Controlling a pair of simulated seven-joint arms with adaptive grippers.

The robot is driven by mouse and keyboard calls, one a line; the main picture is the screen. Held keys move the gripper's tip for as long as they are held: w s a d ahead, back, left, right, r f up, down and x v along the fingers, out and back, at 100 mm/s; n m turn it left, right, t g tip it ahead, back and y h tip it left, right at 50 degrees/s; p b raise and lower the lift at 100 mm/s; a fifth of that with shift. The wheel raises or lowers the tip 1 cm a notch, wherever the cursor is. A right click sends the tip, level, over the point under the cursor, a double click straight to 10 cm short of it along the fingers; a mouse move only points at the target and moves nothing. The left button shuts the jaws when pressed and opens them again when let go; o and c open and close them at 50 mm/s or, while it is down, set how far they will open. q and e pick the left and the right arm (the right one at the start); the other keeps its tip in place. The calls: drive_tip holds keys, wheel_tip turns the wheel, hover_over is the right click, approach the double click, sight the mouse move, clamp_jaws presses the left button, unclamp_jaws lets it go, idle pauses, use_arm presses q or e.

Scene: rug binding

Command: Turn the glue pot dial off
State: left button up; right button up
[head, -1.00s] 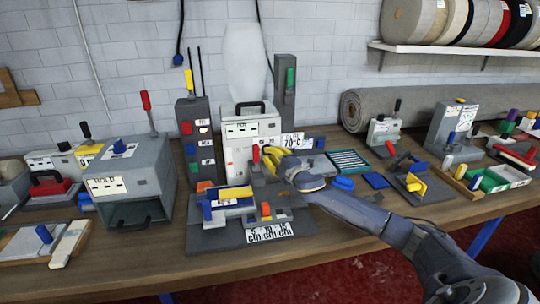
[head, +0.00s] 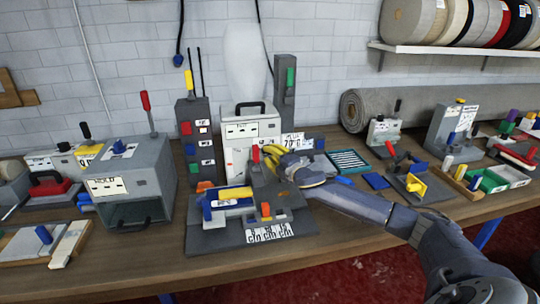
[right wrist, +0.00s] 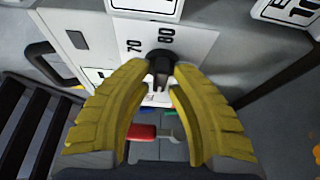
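The glue pot seems to be the pale grey box with a black handle (head: 250,130) at the middle back of the bench. In the right wrist view, a dark dial knob (right wrist: 160,67) sits on a white panel (right wrist: 180,42) marked 70 and 80. My right gripper (head: 268,152) reaches in from the right at the front of this box. In the head view the gripper hides the dial. My left gripper is not in view.
A red lever (head: 256,154) stands close to the gripper. A low grey fixture with blue and yellow blocks (head: 230,197) lies in front. A tall grey post (head: 285,95) rises behind. A grey box machine (head: 135,180) stands left. Green trays (head: 492,181) lie far right.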

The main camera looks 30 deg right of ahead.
drive_tip(key=shift+o, duration=0.2)
drive_tip(key=shift+s, duration=0.1)
drive_tip(key=s, duration=1.1)
drive_tip(key=shift+s+d, duration=0.25)
drive_tip(key=shift+s, duration=0.15)
idle(0.4)
